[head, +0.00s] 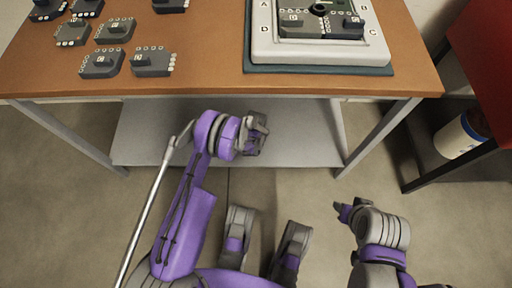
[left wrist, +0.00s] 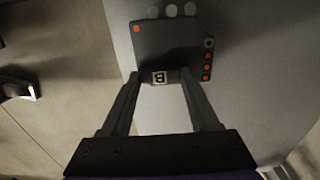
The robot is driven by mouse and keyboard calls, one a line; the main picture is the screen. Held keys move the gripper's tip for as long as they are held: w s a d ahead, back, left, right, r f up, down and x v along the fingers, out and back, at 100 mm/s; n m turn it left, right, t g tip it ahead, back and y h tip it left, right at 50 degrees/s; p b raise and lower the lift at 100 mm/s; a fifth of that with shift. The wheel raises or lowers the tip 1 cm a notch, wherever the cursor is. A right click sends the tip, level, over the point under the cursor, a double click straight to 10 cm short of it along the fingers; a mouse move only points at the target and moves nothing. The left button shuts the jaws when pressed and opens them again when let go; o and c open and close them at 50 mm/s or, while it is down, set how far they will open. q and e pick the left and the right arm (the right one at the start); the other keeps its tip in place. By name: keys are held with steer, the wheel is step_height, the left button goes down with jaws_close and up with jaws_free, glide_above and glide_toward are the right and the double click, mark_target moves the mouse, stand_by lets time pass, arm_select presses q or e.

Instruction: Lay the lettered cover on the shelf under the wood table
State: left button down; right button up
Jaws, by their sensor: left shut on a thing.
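A dark grey cover lettered B (left wrist: 172,45), with orange and grey dots along its edges, is held at its near edge between the fingers of my left gripper (left wrist: 160,80). In the head view my left gripper (head: 258,133) is in front of the wood table (head: 210,68), over the front part of the grey shelf (head: 180,135); the cover is mostly hidden there. In the left wrist view the shelf (left wrist: 245,75) lies beneath the cover; I cannot tell whether they touch. My right gripper (head: 345,211) is off to the right above the floor, its opening unclear.
Several similar dark covers (head: 153,61) lie on the table's left part. A pale lettered tray (head: 320,55) with covers in it sits on the right part. Metal table legs (head: 377,138) flank the shelf. A red-topped stand (head: 485,65) stands at right. The visible shelf is otherwise clear.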

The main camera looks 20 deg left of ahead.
arm_select(q)
steer(key=shift+f, duration=0.85)
steer(key=shift+c, duration=0.7)
jaws_free()
steer(key=shift+f, duration=0.15)
step_height(320, 180, up, 12)
steer(key=p, duration=0.2)
steer(key=shift+r+p, duration=0.2)
steer(key=shift+p, duration=0.15)
